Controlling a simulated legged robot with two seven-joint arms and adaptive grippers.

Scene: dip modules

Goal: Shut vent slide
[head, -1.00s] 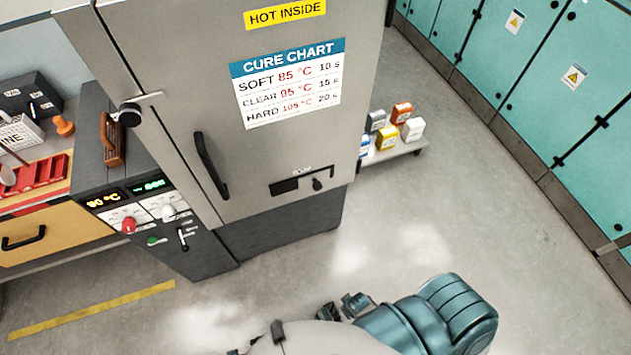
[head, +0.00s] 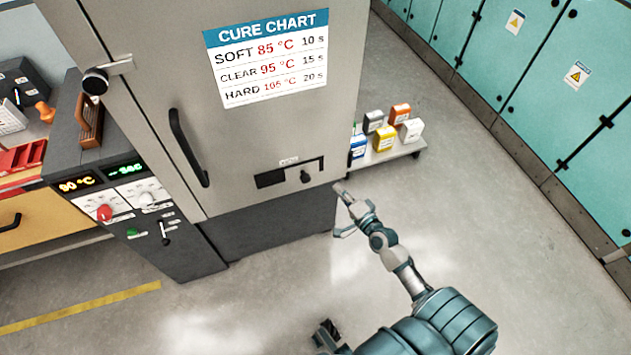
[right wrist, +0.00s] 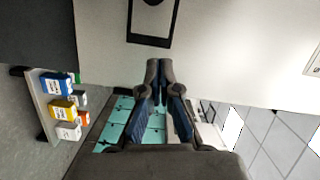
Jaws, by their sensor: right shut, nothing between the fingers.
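The vent slide (head: 290,177) sits low on the grey oven door, in a dark frame. A dark opening shows in its left part and a small dark knob (head: 305,176) stands at its right part.
The door has a long black handle (head: 188,148) left of the vent and a cure chart (head: 267,60) above. A low shelf with several small boxes (head: 384,138) stands right of the oven. A control panel (head: 134,205) is at left. Floor in front is open.

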